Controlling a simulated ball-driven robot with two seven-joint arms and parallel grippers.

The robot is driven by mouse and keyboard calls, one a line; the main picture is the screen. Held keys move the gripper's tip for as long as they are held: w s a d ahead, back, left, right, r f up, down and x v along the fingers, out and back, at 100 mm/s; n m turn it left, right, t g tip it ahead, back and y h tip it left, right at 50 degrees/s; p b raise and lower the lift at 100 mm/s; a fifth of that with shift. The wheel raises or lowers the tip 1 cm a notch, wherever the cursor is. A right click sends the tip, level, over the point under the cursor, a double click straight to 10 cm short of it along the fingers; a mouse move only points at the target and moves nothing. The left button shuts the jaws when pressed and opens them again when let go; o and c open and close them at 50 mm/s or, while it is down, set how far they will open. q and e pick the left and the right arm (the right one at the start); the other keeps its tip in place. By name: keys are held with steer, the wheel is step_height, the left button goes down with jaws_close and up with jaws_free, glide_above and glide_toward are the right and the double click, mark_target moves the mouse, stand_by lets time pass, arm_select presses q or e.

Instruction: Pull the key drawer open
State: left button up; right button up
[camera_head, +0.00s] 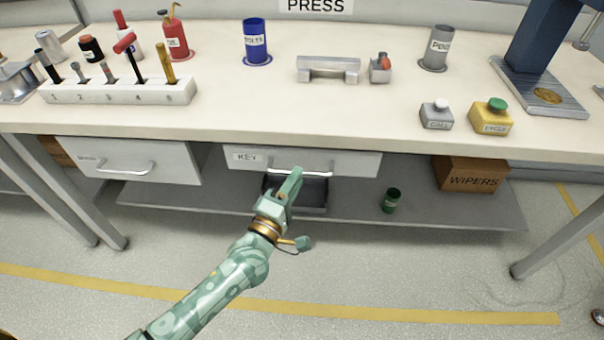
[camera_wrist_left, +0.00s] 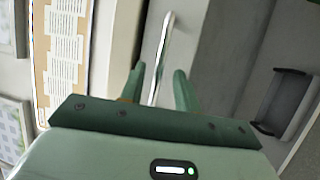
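The key drawer (camera_head: 350,162) has a pale front with a KEY label and sits under the bench top. Its silver bar handle (camera_head: 318,174) runs across the front, and my left gripper (camera_head: 290,183) covers part of it. In the left wrist view, the handle (camera_wrist_left: 160,50) runs between the two green fingers of my left gripper (camera_wrist_left: 158,88). The fingers stand apart, one on each side of the bar, with gaps showing. I cannot tell how deep the bar sits between them. My right gripper is not in view.
Another drawer (camera_head: 130,160) with a handle is at the left. A dark tray (camera_head: 315,195), a green cup (camera_head: 391,200) and a WIPERS box (camera_head: 470,175) are on the lower shelf (camera_head: 450,210). The tool rack (camera_head: 120,92) and other items stand on the bench top (camera_head: 210,105).

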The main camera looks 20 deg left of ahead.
arm_select(q)
steer(key=shift+x, duration=1.15)
steer(key=shift+w+r, duration=0.1)
steer(key=shift+w, duration=0.25)
jaws_close()
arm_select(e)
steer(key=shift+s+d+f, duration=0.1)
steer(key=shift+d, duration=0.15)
arm_select(q)
steer(key=shift+s, duration=0.15)
